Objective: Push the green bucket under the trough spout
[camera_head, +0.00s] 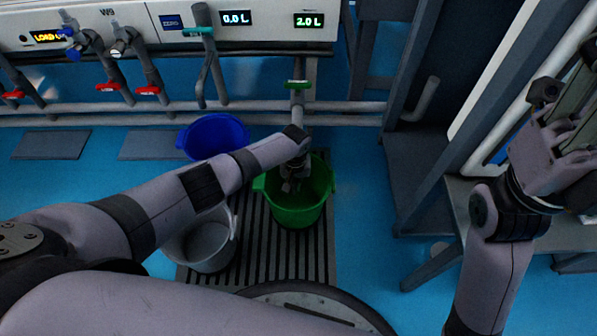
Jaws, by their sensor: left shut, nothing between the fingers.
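The green bucket (300,213) stands upright on the slatted dark floor grate, right of centre. My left gripper (290,186) is shut and empty, pointing down over the bucket's opening near its far left rim. I cannot tell whether it touches the bucket wall. The trough's spout pipe (298,115) with a green handle comes down just beyond the bucket. Its lower end is partly hidden behind my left wrist. My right gripper (572,115) is raised at the right edge, partly cut off, away from the bucket. Its finger state is unclear.
A blue bucket (214,136) stands at the back left of the grate (318,258). A grey bucket (203,248) stands at front left, partly behind my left arm. Pipes (250,106) and a panel reading 0.0 L and 2.0 L run along the back. A metal frame (432,190) stands right.

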